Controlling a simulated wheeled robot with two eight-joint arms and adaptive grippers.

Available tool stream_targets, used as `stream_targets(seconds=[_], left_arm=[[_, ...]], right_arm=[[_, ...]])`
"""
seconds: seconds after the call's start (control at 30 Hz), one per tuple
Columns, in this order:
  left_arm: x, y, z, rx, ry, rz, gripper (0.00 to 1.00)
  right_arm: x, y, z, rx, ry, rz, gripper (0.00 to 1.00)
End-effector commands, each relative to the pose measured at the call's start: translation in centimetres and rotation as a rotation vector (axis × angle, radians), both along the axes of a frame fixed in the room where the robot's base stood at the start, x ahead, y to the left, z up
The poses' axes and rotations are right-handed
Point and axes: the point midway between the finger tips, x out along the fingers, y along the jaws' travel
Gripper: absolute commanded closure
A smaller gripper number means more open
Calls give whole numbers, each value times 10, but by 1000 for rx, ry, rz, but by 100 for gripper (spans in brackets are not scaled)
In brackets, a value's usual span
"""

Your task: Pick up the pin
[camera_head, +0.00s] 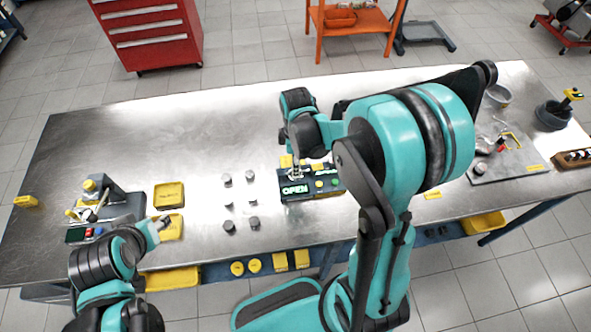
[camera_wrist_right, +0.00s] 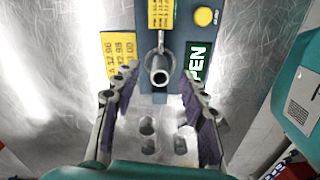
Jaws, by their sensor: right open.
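The pin (camera_wrist_right: 160,70) is a short grey hollow cylinder, seen end-on at a clip-like holder on a dark blue device (camera_wrist_right: 172,20) in the right wrist view. My right gripper (camera_wrist_right: 156,92) is open, with its two fingers on either side of and slightly below the pin in the picture; nothing is clamped between them. In the head view the device (camera_head: 296,196) carries a green OPEN display, and the right arm hangs over it. My left gripper (camera_head: 156,230) is beside the yellow tray at the left; its jaw opening is unclear.
Several grey cylinders (camera_head: 228,180) stand on the metal table (camera_head: 150,140), left of the device. A fixture (camera_head: 110,200) and yellow trays (camera_head: 169,195) are at the left. A grey plate with tools (camera_head: 508,160) and dark mortar-like pot (camera_head: 553,115) are at the right. The table's back left is clear.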

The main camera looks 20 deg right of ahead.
Motion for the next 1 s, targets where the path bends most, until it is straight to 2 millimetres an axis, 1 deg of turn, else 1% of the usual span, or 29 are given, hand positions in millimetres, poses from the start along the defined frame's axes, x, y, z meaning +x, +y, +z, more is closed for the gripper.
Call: stream_targets(seconds=[0.03,0.13,0.4,0.43,0.47,0.5,0.57,0.6,1.0], left_arm=[[0,0,-5,0,0,0,55],[0,0,-7,0,0,0,55],[0,0,-6,0,0,0,55],[0,0,-6,0,0,0,55],[0,0,-6,0,0,0,55],[0,0,-6,0,0,0,55],[0,0,-6,0,0,0,55],[0,0,-6,0,0,0,55],[0,0,-5,0,0,0,55]], right_arm=[[0,0,-11,0,0,0,57],[0,0,-20,0,-1,0,57],[0,0,-22,0,-1,0,57],[0,0,-22,0,-1,0,62],[0,0,-22,0,-1,0,70],[0,0,-22,0,-1,0,81],[0,0,-22,0,-1,0,97],[0,0,-22,0,-1,0,100],[0,0,-19,0,-1,-1,100]])
